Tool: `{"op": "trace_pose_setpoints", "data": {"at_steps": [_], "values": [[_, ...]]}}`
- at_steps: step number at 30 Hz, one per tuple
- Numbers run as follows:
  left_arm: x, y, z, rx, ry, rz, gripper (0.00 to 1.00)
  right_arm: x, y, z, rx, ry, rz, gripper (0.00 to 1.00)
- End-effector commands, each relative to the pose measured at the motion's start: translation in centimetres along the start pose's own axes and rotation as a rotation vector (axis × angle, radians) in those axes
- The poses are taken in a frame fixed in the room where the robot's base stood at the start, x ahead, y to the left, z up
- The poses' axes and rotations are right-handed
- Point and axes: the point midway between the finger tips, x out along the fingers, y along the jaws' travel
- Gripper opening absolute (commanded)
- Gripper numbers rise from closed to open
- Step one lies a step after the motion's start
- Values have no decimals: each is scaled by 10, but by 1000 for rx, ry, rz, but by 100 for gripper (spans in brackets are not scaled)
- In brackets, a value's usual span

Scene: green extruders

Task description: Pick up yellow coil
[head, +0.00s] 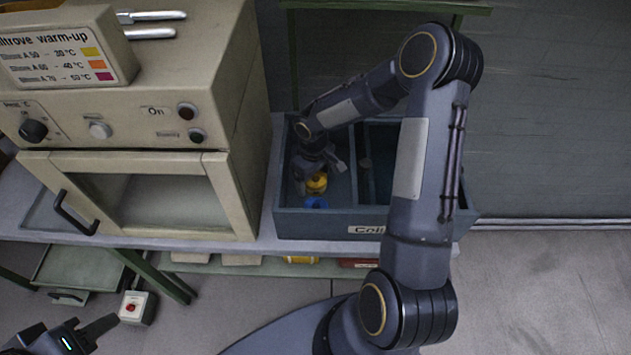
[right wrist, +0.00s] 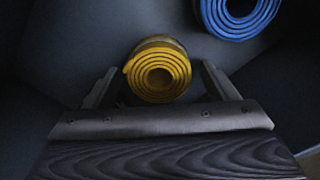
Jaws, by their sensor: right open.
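The yellow coil (head: 317,182) lies in the left compartment of the blue-grey bin (head: 325,224). In the right wrist view the yellow coil (right wrist: 158,72) shows its spiral end between the two fingers of my right gripper (right wrist: 157,85). The fingers are open, one on each side, with a gap to the coil visible on the right. In the head view my right gripper (head: 319,172) reaches down into that compartment from above.
A blue coil (head: 316,203) lies beside the yellow one, nearer the bin's front wall; the right wrist view also shows it (right wrist: 238,14). A divider separates the right compartment. A beige oven (head: 140,160) stands left of the bin. A red-button box (head: 135,308) is below the table.

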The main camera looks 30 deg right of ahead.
Motion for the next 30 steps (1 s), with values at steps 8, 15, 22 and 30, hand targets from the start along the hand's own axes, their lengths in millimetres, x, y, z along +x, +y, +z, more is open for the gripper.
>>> {"op": "trace_pose_setpoints", "data": {"at_steps": [8, 15, 22, 30], "values": [[0, 0, 0, 0, 0, 0, 36, 0, 0, 0, 0, 0, 0, 47], [0, 0, 0, 0, 0, 0, 36, -1, 0, 0, 0, 0, 0, 29], [1, -1, 1, 0, 0, 0, 36, -10, 1, -1, 0, 2, 2, 28], [7, -3, 4, 0, 0, 0, 36, -62, 1, -1, 0, 5, 4, 28]]}}
